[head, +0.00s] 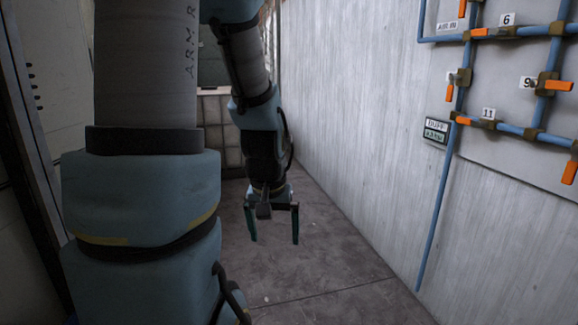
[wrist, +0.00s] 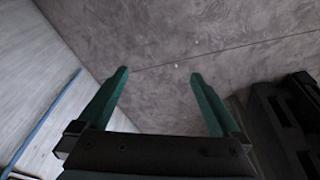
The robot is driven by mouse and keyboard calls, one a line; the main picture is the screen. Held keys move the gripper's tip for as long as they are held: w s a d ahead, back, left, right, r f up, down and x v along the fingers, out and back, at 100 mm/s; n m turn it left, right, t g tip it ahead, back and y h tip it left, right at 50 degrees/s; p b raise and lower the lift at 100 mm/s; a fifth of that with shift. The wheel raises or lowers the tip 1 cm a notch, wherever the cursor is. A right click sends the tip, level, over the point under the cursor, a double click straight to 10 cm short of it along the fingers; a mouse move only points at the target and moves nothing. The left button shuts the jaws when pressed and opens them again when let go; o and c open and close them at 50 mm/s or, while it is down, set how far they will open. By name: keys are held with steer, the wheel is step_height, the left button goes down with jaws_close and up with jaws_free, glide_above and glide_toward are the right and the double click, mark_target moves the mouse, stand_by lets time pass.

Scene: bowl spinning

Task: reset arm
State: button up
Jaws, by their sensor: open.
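My gripper (head: 272,240) hangs pointing down in the middle of the head view, below the last link of my arm. Its two green fingers are spread apart with nothing between them. In the wrist view my gripper (wrist: 160,75) also shows open and empty, with bare grey floor beyond the fingertips. My upper arm fills much of the left side of the head view and hides what lies behind it.
A pale wall (head: 350,110) runs along the right. It carries blue pipes (head: 437,205) with orange valve handles (head: 559,86), number tags and a small DIFF display (head: 435,131). The grey floor (head: 330,265) around my gripper is clear. A padded wall (head: 212,130) stands behind.

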steer(key=w+a+p+v, duration=0.1)
steer(key=a+p+v, duration=0.1)
steer(key=p+v, duration=2)
steer(key=shift+w+a+r+g, duration=0.25)
steer(key=shift+r+g, duration=0.15)
steer(key=shift+r, duration=0.5)
